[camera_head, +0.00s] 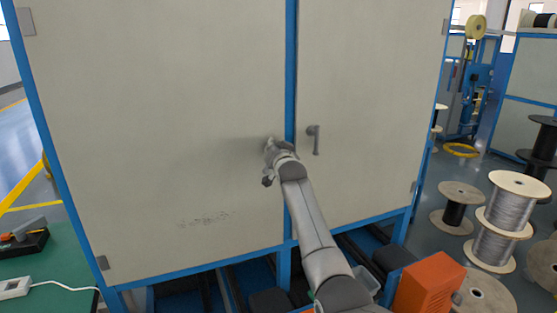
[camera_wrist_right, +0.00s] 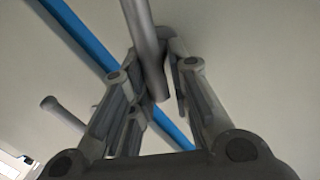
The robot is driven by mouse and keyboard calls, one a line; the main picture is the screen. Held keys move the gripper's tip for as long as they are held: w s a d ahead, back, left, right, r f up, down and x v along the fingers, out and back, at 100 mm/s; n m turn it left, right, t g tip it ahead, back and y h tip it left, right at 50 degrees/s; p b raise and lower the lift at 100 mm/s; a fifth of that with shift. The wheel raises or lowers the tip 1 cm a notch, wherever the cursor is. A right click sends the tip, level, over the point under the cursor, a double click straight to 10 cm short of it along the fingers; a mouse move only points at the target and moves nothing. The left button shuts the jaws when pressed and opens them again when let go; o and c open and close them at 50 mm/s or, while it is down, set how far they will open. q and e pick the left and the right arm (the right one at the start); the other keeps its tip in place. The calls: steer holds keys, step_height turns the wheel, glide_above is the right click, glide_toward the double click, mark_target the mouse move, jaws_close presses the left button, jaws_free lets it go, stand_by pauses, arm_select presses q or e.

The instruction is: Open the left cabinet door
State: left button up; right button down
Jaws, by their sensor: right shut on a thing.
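The left cabinet door (camera_head: 160,90) is a large cream panel in a blue frame, and it looks closed. My right gripper (camera_head: 271,152) is at this door's right edge, beside the blue centre post. In the right wrist view, a grey bar handle (camera_wrist_right: 145,40) runs between the fingers of my right gripper (camera_wrist_right: 165,75), which is shut on it. In the head view the gripper hides this handle. My left gripper is in neither view.
The right cabinet door (camera_head: 370,80) has its own grey handle (camera_head: 314,140), close to my right gripper. A green table (camera_head: 55,262) stands at the lower left. An orange box (camera_head: 428,284) and cable spools (camera_head: 497,225) stand at the lower right.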

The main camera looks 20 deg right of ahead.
steer(key=shift+d+r+m, duration=0.15)
steer(key=shift+d+m, duration=0.1)
steer(key=shift+m, duration=0.65)
steer(key=m, duration=0.1)
steer(key=m+p, duration=0.1)
steer(key=m, duration=0.1)
steer(key=shift+w+d+f+g+y+p, duration=0.1)
steer(key=shift+d+f+g+y+p, duration=0.1)
steer(key=shift+f+g+y+p, duration=0.15)
steer(key=shift+m+y+p, duration=0.25)
steer(key=shift+m+p, duration=0.15)
steer(key=shift+m, duration=0.5)
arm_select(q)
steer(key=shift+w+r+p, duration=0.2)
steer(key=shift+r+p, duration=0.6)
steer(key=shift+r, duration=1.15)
arm_select(e)
steer(key=shift+d+f+m+y, duration=0.1)
steer(key=shift+f+m+y, duration=0.25)
steer(key=shift+m, duration=0.65)
steer(key=shift+f+m+y, duration=0.2)
steer(key=shift+m+y, duration=0.15)
steer(key=shift+m, duration=0.65)
steer(key=shift+f, duration=0.1)
